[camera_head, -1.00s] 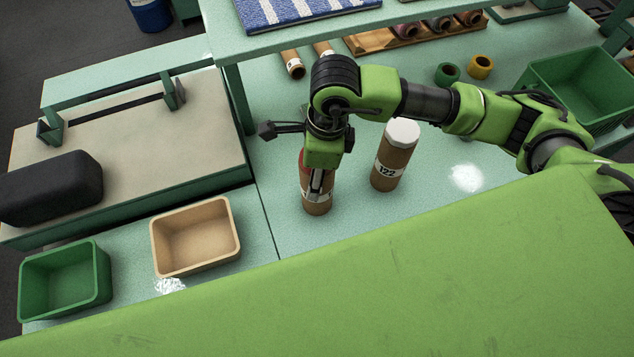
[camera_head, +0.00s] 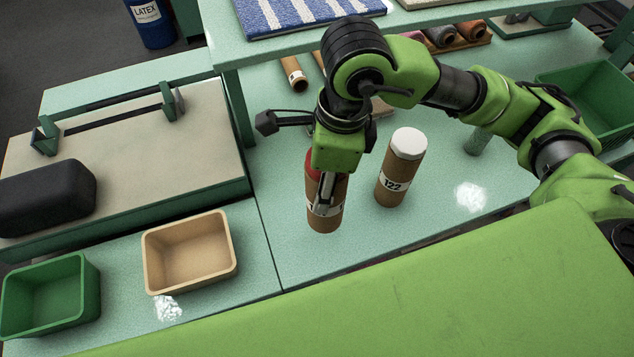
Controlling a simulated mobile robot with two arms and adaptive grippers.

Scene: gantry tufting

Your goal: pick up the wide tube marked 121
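A wide brown tube with a red top (camera_head: 316,218) stands upright or nearly so at the middle of the bench. Its white label shows a 1; the rest is covered. My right gripper (camera_head: 326,190) comes from above, with one finger against the tube's near face; the far finger is hidden. It appears shut on this tube. I cannot clearly tell whether the tube's base touches the bench. A similar tube marked 122 with a white cap (camera_head: 394,187) stands just to the right, apart from it. My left gripper is not in view.
A tan bin (camera_head: 148,262) and a green bin (camera_head: 93,300) stand at the lower left. A raised shelf (camera_head: 225,52) with a striped rug is behind. Thin tubes (camera_head: 294,74) lie under it. A green crate (camera_head: 560,76) is at the right.

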